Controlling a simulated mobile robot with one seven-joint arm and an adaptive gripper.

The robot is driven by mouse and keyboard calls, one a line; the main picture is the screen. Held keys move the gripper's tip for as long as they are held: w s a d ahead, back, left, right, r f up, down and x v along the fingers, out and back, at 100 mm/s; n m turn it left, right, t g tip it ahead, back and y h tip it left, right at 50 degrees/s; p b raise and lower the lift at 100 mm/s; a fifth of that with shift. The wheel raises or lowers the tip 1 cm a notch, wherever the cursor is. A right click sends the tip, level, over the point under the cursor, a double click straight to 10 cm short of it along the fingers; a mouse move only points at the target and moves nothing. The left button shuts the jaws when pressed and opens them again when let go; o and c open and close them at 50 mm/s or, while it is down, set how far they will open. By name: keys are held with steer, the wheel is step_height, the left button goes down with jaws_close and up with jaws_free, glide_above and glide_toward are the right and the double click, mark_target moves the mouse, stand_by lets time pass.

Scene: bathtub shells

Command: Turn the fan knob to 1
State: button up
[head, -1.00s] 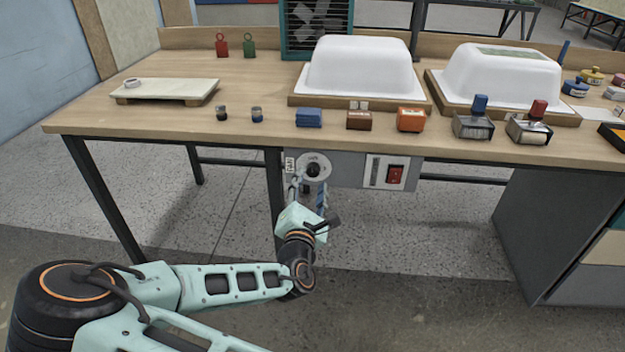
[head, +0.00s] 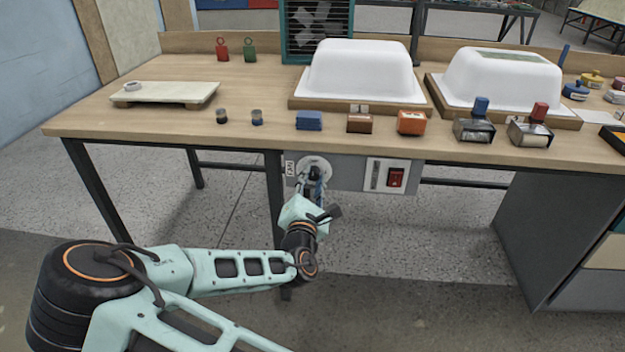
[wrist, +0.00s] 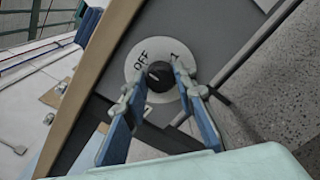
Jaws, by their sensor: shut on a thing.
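The black fan knob (wrist: 158,72) sits on a round white dial (wrist: 137,72) in the wrist view. "OFF" and "1" are readable on the dial; a small light mark shows on the knob, but I cannot tell exactly where it points. My gripper (wrist: 161,80) has its two blue fingers on either side of the knob and is shut on it. In the head view the knob (head: 315,173) is partly hidden by my gripper (head: 314,184), under the table's front edge. The fan (head: 318,28), in a teal frame, stands at the back of the table.
A red switch (head: 396,178) is on the panel right of the dial. The wooden table edge (head: 200,134) is just above, with a dark table leg (head: 276,210) close to my wrist. White tub shells (head: 362,72) and several small blocks stand on the table.

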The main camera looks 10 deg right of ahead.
steer(key=shift+m, duration=0.3)
steer(key=m+p, duration=0.1)
steer(key=m, duration=0.2)
steer(key=shift+m, duration=0.4)
steer(key=m, duration=0.4)
steer(key=shift+m, duration=0.3)
steer(key=m, duration=0.4)
steer(key=shift+f, duration=0.1)
steer(key=shift+m+b, duration=0.6)
steer(key=shift+m, duration=1.9)
steer(key=o, duration=1.2)
steer(key=shift+c, duration=0.2)
